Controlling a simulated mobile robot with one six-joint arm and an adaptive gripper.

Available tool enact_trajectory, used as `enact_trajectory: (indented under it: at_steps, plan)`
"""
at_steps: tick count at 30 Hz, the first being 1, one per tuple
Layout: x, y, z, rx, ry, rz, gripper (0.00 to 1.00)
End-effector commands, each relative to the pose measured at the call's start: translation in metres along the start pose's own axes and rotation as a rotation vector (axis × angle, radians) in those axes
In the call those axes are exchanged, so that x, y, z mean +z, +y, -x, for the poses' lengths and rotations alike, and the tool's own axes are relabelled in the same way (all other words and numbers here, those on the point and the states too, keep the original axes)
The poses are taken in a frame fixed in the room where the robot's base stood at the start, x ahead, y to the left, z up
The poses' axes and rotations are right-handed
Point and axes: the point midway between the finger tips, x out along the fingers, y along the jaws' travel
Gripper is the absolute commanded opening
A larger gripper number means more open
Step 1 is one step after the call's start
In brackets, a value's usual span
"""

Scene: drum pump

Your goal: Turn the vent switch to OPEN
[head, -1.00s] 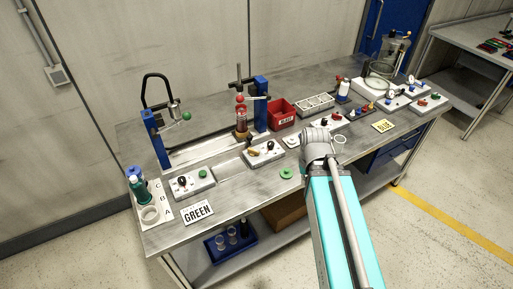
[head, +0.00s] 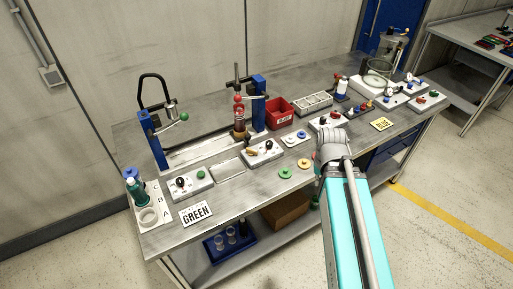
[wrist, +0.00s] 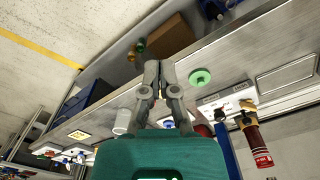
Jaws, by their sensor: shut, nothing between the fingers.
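Several small white control boxes with knobs stand along the bench; I cannot tell which knob is the vent switch, as no vent or OPEN lettering is readable. A left box (head: 190,184) has a black knob and a green button. A middle box (head: 264,151) has a black knob and a yellowish part. A right box (head: 328,121) has red and black knobs. My gripper (wrist: 159,66) is shut and empty in the wrist view, appearing over the bench's front edge. In the head view my arm hides its fingertips.
Bare bench (head: 240,195) shows front left.

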Motion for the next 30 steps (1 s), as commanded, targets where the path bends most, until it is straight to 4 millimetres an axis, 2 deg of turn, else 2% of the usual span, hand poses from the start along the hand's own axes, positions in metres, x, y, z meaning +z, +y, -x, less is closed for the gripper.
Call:
enact_trajectory:
  at_steps: [8,11,14,20,24,30]
  plan:
    - [-0.008,-0.004,-0.001,0.004,0.006,-0.007,0.00]
    - [-0.024,-0.010,-0.003,0.013,0.018,-0.023,0.00]
    - [-0.048,-0.013,-0.006,0.029,0.038,-0.058,0.00]
    - [-0.119,-0.059,-0.014,0.063,0.111,-0.144,0.00]
    - [-0.172,-0.105,-0.019,0.078,0.180,-0.215,0.00]
    - [-0.231,-0.173,-0.024,0.076,0.271,-0.304,0.00]
